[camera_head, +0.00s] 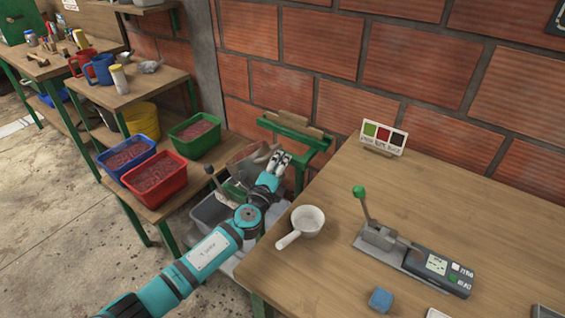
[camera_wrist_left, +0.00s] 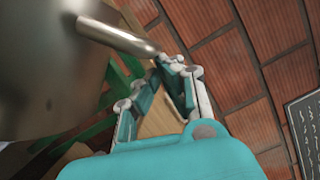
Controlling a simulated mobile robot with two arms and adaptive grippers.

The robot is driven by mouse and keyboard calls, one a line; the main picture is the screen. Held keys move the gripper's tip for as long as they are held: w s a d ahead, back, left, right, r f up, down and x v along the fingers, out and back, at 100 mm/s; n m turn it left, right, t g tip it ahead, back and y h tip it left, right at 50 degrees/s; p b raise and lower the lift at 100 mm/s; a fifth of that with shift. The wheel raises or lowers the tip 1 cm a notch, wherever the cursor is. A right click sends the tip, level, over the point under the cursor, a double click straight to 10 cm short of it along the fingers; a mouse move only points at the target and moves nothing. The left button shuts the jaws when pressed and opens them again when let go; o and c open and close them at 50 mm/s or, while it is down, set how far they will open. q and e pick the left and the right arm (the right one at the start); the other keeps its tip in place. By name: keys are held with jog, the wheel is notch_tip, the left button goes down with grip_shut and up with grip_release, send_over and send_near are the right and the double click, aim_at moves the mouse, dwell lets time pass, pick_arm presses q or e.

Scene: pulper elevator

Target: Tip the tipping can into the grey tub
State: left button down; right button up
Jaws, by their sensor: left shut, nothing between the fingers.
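The tipping can (camera_head: 246,156) is a grey metal vessel, partly hidden behind my left arm in the head view. In the left wrist view its large metal side (camera_wrist_left: 45,70) fills the left, with a metal bar (camera_wrist_left: 118,36) sticking out of it towards my fingers. My left gripper (camera_head: 281,158) is shut and empty, just right of the can. Its fingertips (camera_wrist_left: 177,62) show close to the end of the bar; I cannot tell whether they touch. The grey tub (camera_head: 206,213) stands low beneath the can, partly covered by my arm. My right gripper is not in view.
A green frame (camera_head: 298,134) stands behind the can, against the brick wall. Blue (camera_head: 128,171), red (camera_head: 156,192) and green (camera_head: 195,148) crates of red fruit stand left. The wooden table (camera_head: 340,210) at right holds a white pan (camera_head: 308,221) and a lever device (camera_head: 385,240).

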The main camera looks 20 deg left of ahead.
pick_arm(q)
jog(key=w+a+r+n+g+p, duration=0.25)
jog(key=a+r+n+p, duration=0.25)
jog(key=a+n+p, duration=0.35)
jog(key=w+a+f+n+p, duration=0.1)
jog(key=a+n, duration=0.1)
jog(key=a, duration=0.2)
jog(key=w+a+f+n+h+p, duration=0.1)
jog(key=w+a+n, duration=0.1)
jog(key=a, duration=0.2)
jog(key=shift+w+a+f+n+g, duration=0.15)
jog(key=shift+w+f+n+g, duration=0.2)
jog(key=shift+f+g, duration=0.1)
dwell(0.4)
jog(key=shift+s+p, duration=0.1)
jog(key=shift+p, duration=0.2)
